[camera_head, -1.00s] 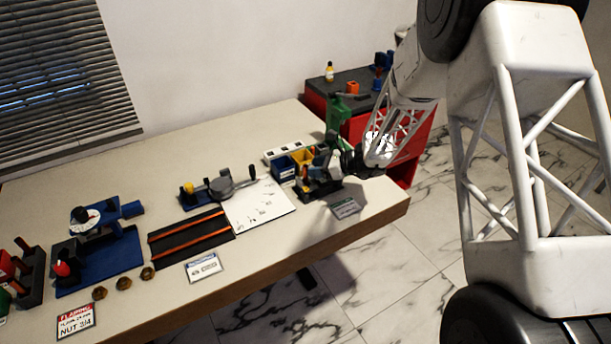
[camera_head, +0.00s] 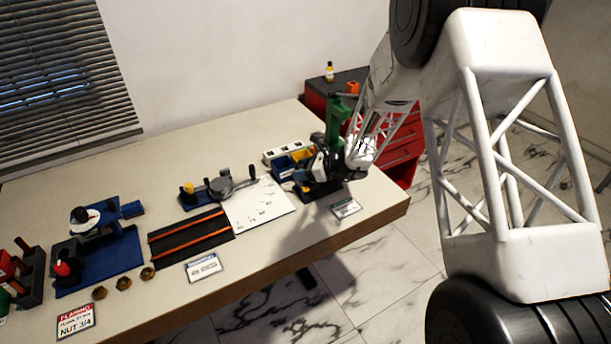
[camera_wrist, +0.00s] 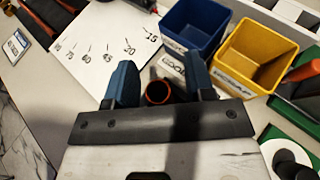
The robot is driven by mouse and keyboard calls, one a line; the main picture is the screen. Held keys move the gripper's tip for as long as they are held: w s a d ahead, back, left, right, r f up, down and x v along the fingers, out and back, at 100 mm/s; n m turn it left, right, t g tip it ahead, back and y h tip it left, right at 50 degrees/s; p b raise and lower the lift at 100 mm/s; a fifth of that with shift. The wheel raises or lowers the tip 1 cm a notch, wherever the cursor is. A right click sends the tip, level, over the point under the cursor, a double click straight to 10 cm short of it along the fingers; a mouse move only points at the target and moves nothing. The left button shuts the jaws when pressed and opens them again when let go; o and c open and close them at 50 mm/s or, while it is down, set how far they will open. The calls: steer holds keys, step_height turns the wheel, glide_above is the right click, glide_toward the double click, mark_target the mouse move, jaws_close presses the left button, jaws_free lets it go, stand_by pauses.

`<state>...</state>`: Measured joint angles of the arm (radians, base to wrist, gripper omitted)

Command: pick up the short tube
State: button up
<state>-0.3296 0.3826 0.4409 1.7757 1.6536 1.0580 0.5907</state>
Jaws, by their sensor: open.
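In the wrist view my gripper (camera_wrist: 159,66) is open, with one dark blue finger on each side of a copper-coloured tube end (camera_wrist: 158,92). The tube is seen nearly end on, as a ring with a dark bore. Gaps show between it and both fingers. I cannot tell how long it is, and its lower part is hidden. In the head view my gripper (camera_head: 321,165) is over the right end of the bench, among dark fixtures. The tube cannot be made out there.
A blue bin (camera_wrist: 195,24) and a yellow bin (camera_wrist: 257,55) stand just beyond the fingers. A white sheet with marks (camera_wrist: 108,40) lies at upper left. A green stand (camera_head: 336,122) rises close behind my gripper. Copper tubes lie on a black rack (camera_head: 190,236).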

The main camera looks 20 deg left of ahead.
steer(key=shift+a, duration=0.15)
stand_by(0.4)
jaws_close()
